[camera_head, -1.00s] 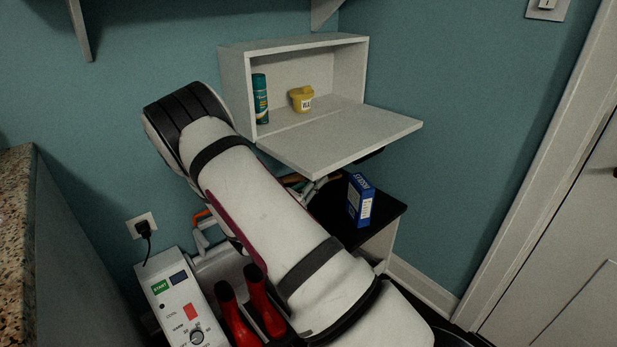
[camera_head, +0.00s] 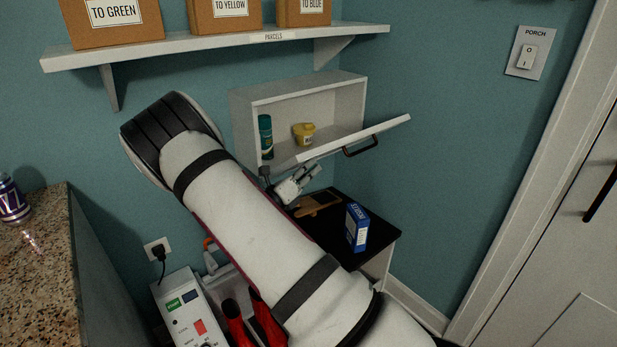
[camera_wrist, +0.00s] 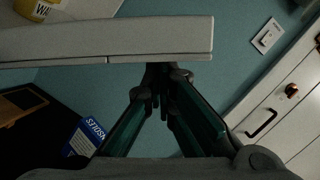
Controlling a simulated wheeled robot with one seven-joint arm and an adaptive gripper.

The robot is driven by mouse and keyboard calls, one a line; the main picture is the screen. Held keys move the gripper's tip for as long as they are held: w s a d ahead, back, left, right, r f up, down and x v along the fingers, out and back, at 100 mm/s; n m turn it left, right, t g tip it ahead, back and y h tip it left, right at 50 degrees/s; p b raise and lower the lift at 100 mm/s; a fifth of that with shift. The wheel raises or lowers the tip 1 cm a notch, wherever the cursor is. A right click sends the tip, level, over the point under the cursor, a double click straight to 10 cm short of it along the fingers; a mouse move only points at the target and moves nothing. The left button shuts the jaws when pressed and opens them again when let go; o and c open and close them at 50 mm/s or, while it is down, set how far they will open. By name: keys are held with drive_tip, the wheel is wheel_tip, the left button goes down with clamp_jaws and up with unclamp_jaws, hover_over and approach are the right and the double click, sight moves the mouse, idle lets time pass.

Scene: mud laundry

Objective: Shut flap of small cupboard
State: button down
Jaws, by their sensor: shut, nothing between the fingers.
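The small white cupboard (camera_head: 240,118) is on the teal wall, open at the front. Its flap (camera_head: 350,136) is hinged along the bottom edge and tilts partly upward, with a dark bar handle (camera_head: 362,148) on its outer face. My gripper (camera_head: 308,178) is below the flap, fingers shut and empty. In the wrist view the flap (camera_wrist: 120,38) crosses the top as a pale board, and my closed fingertips (camera_wrist: 161,76) meet its edge at the right part. I cannot tell whether they touch it. A green can (camera_head: 266,136) and a yellow tub (camera_head: 303,133) stand inside the cupboard.
A black-topped unit (camera_head: 340,215) below bears a blue box (camera_head: 357,226) and a wooden item (camera_head: 318,202). Above is a shelf (camera_head: 200,42) with several cardboard boxes. A speckled counter (camera_head: 40,250) is at left, a white door (camera_head: 560,230) at right.

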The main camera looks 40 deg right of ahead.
drive_tip(key=w+r+n, duration=0.1)
drive_tip(key=w+r, duration=0.1)
drive_tip(key=w+r+n+p, duration=0.1)
drive_tip(key=w+r+n, duration=0.1)
drive_tip(key=r, duration=0.1)
drive_tip(key=w+r+n+t+y+p, duration=0.1)
drive_tip(key=w+r+n, duration=0.1)
drive_tip(key=r, duration=0.1)
drive_tip(key=shift+w+a+r, duration=0.2)
drive_tip(key=shift+w+a, duration=0.05)
drive_tip(key=shift+a, duration=0.05)
drive_tip(key=w+d+r+n+y+b, duration=0.1)
drive_tip(key=w+r+n, duration=0.3)
drive_tip(key=w, duration=0.6)
drive_tip(key=shift+r+n, duration=0.35)
drive_tip(key=shift+n, duration=0.25)
drive_tip(key=shift+w, duration=0.15)
drive_tip(key=s+a+p, duration=0.2)
drive_tip(key=s+a, duration=0.4)
drive_tip(key=a, duration=0.3)
drive_tip(key=shift+s+a+p, duration=0.3)
drive_tip(key=shift+a, duration=0.05)
